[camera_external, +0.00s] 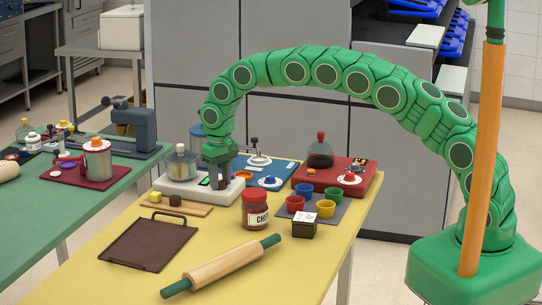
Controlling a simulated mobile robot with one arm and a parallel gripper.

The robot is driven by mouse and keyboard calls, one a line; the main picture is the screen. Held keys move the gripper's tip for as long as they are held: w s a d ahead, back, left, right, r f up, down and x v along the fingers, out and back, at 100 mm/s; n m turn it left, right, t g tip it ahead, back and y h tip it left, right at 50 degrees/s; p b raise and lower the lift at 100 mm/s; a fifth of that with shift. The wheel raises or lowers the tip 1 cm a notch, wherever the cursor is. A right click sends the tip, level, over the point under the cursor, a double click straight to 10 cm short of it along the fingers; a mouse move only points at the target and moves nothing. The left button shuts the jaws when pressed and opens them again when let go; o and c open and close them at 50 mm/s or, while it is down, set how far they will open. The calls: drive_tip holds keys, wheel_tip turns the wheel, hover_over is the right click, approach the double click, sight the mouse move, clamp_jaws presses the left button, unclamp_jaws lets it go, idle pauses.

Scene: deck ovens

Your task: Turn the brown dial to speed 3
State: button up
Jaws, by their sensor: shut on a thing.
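A white appliance (172,191) with a glass jar (182,165) stands at the back left of the yellow table. My gripper (220,186) points straight down at the right part of its base. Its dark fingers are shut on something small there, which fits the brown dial. The fingers hide the dial almost wholly, so its pointer and speed setting cannot be read.
A blue unit (290,172) and a red unit (305,179), each with its own dial, stand behind and right.

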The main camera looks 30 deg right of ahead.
sight(221, 181)
drive_tip(key=shift+m, duration=1.6)
drive_tip(key=o, duration=1)
drive_tip(key=shift+r, duration=3.9)
